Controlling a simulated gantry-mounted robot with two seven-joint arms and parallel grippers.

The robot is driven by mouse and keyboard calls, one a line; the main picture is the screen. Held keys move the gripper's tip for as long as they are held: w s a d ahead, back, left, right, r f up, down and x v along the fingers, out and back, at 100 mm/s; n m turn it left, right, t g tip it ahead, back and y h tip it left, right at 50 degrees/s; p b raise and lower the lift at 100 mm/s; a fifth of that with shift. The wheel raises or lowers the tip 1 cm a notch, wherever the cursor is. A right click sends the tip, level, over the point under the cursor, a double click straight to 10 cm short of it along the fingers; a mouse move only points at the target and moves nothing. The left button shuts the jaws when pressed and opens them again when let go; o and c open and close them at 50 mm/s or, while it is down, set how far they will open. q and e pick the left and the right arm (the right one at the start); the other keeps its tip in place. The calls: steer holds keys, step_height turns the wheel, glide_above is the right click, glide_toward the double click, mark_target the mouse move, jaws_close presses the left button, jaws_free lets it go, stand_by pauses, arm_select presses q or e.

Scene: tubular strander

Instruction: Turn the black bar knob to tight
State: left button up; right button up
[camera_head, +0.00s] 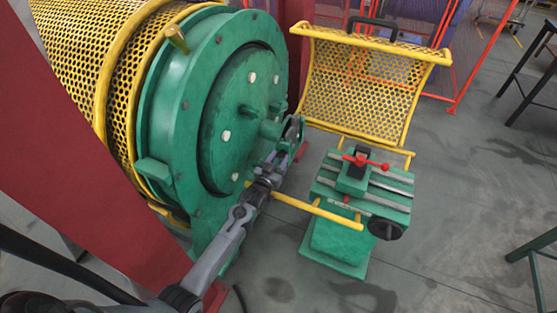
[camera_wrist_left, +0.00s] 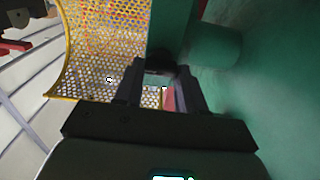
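My left gripper (camera_head: 291,130) is in front of the green round end plate (camera_head: 240,110) of the drum, beside its protruding green studs. In the left wrist view its two dark fingers (camera_wrist_left: 160,72) stand apart, with a visible gap between them. A small dark piece (camera_wrist_left: 163,61), which may be the black bar knob, shows at the fingertips against a green block. It is in shadow, and I cannot tell which way it is turned or whether the fingers touch it. In the head view the arm and gripper hide this spot. My right gripper is not in view.
A green stand (camera_head: 335,243) with a red-handled clamp (camera_head: 366,163) and a round black knob (camera_head: 387,229) is at the right. A yellow mesh guard (camera_head: 358,88) stands open behind it. A yellow bar (camera_head: 318,212) crosses below the gripper.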

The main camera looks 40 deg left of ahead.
arm_select(q)
steer(key=c, duration=0.4)
steer(key=shift+r+n+p, duration=0.15)
steer(key=shift+n+p, duration=0.75)
steer(key=shift+n, duration=0.4)
steer(key=n+p, duration=0.2)
steer(key=n, duration=0.3)
steer(key=shift+a, duration=0.1)
steer(key=n+p, duration=0.1)
steer(key=n, duration=0.2)
steer(key=n+p, duration=0.1)
steer(key=n, duration=0.2)
steer(key=shift+a+f+n, duration=0.1)
steer(key=shift+f+n, duration=0.1)
steer(key=shift+n, duration=0.1)
steer(key=n+p, duration=0.1)
steer(key=n, duration=0.2)
steer(key=shift+f+n, duration=0.1)
steer(key=shift+n, duration=0.2)
